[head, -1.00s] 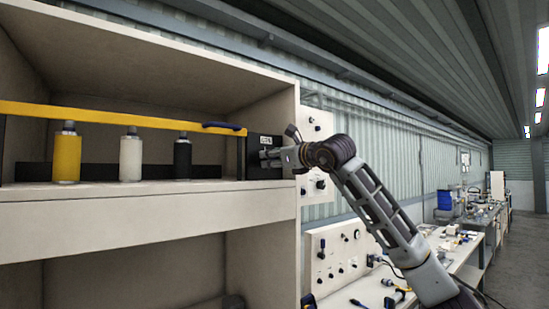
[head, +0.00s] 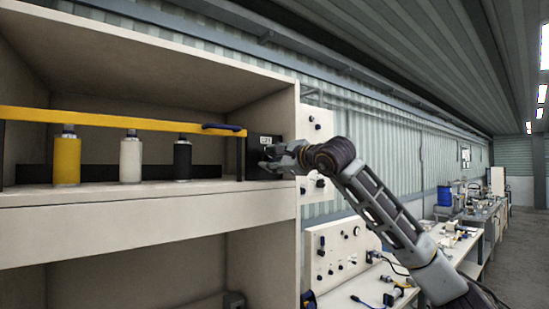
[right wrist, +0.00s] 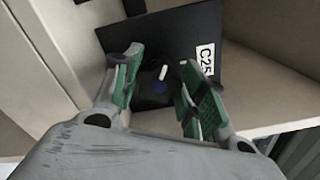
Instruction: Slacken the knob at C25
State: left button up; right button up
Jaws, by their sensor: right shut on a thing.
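A black panel (head: 256,142) with a white C25 label stands at the right end of the shelf. My right gripper (head: 270,156) is at the panel's face in the head view. In the right wrist view, its green-padded fingers (right wrist: 160,78) stand on either side of the knob and are shut on it. The gripper hides the knob in the head view. My left gripper is not in view.
A yellow bar (head: 100,117) with a dark blue grip (head: 222,127) runs across the shelf front. Behind it stand a yellow bottle (head: 67,160), a white bottle (head: 130,160) and a black bottle (head: 182,160). A control panel (head: 338,248) stands on a bench at right.

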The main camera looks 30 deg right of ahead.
jog(key=n, duration=0.5)
jog(key=shift+r+n+p, duration=0.1)
jog(key=shift+n+p, duration=0.2)
jog(key=shift+p, duration=0.05)
jog(key=n, duration=0.4)
jog(key=shift+s+n, duration=0.1)
jog(key=shift+n, duration=0.3)
jog(key=o, duration=1.1)
jog(key=shift+w+a+f, duration=0.1)
jog(key=shift+w+f, duration=0.2)
jog(key=shift+c, duration=0.2)
jog(key=shift+w, duration=0.1)
jog(key=shift+s+f, duration=0.1)
jog(key=shift+s, duration=0.35)
